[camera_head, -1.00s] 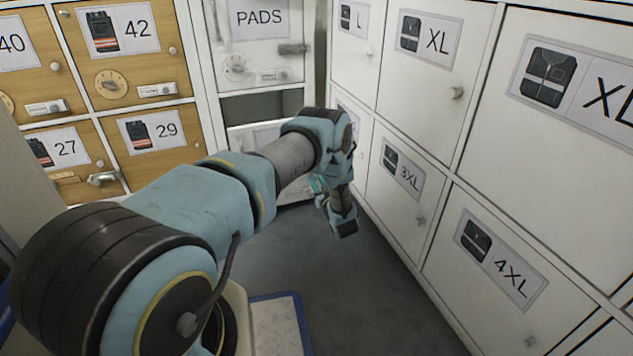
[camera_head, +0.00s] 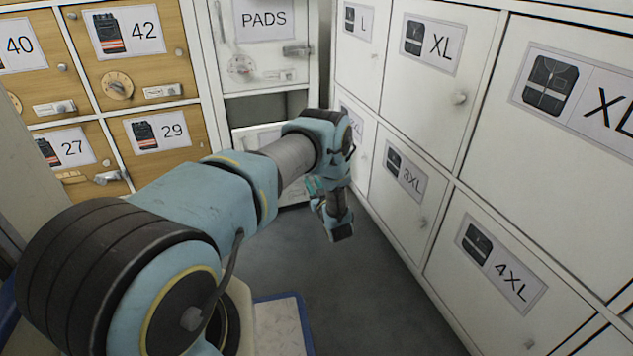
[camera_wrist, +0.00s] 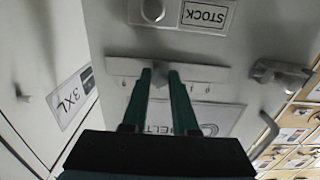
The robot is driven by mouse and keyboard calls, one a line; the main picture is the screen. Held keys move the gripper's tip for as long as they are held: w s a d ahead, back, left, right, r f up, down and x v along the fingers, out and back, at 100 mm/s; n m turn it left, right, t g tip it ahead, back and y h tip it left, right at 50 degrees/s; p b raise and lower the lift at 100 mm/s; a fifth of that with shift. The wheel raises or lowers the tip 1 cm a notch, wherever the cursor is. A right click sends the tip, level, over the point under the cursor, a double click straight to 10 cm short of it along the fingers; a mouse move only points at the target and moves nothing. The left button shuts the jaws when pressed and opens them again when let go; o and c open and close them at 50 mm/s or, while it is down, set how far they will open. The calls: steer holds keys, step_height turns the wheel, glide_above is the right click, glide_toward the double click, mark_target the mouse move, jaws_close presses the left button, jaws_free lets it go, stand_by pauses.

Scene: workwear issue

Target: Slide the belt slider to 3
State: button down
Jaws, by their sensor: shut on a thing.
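In the wrist view, which is upside down, a pale slider plate (camera_wrist: 118,67) runs across a grey door panel. Its slider knob (camera_wrist: 159,84) stands near the middle of the plate. My gripper (camera_wrist: 160,76) has its two green fingers closed around the knob. Small marks line the plate, but they are too small to read. A label reading BELT (camera_wrist: 157,116) is partly hidden behind the fingers. In the head view my gripper (camera_head: 341,229) hangs low by the far corner, and the slider is hidden there.
A STOCK label (camera_wrist: 205,15) with a round knob (camera_wrist: 152,10) beside it and a lever handle (camera_wrist: 280,76) are near the plate. White lockers, including 3XL (camera_head: 406,176) and 4XL (camera_head: 500,270), line the right. Wooden lockers (camera_head: 165,135) stand left. Grey floor (camera_head: 375,300) is clear.

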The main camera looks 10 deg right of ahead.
steer(key=c, duration=0.7)
jaws_free()
steer(key=shift+s, duration=0.1)
steer(key=s+p, duration=0.1)
steer(key=s, duration=0.2)
steer(key=s+d+p, duration=0.1)
steer(key=s, duration=0.3)
steer(key=s+p, duration=0.2)
steer(key=s, duration=0.1)
steer(key=shift+s+d, duration=0.2)
steer(key=shift+s, duration=0.05)
